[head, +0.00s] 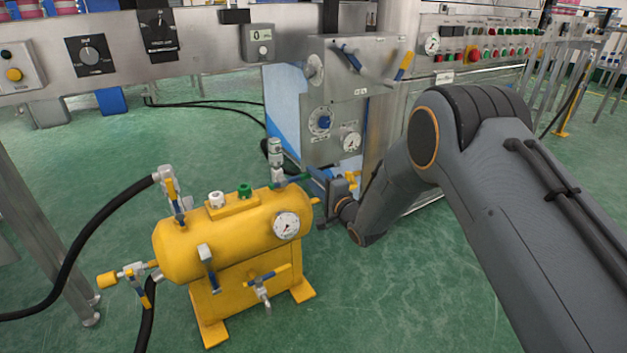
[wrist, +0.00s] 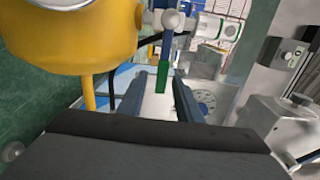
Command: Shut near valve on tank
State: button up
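The yellow tank (head: 185,240) stands on the green floor, with a gauge on its right side. A valve handle (head: 292,180), blue and green, sticks out at its upper right end. My gripper (head: 316,181) is beside that end. In the wrist view the blue-and-green handle (wrist: 166,62) points down between my two spread fingers (wrist: 160,84); I cannot tell whether they touch it. The tank (wrist: 75,40) fills the upper left there. Other valves are on the tank's front (head: 263,280), front left (head: 207,265), far left (head: 140,283) and top left (head: 171,190).
A steel panel (head: 345,105) with dials and levers stands right behind my gripper. Black hoses (head: 75,245) run from the tank's left side. A metal post (head: 40,220) is at the left edge. The floor in front of the tank is clear.

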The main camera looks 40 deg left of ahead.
jog(key=p+v, duration=0.2)
jog(key=v, duration=0.5)
jog(key=shift+d+p, duration=0.3)
jog(key=shift+d, duration=0.05)
jog(key=shift+s, duration=0.1)
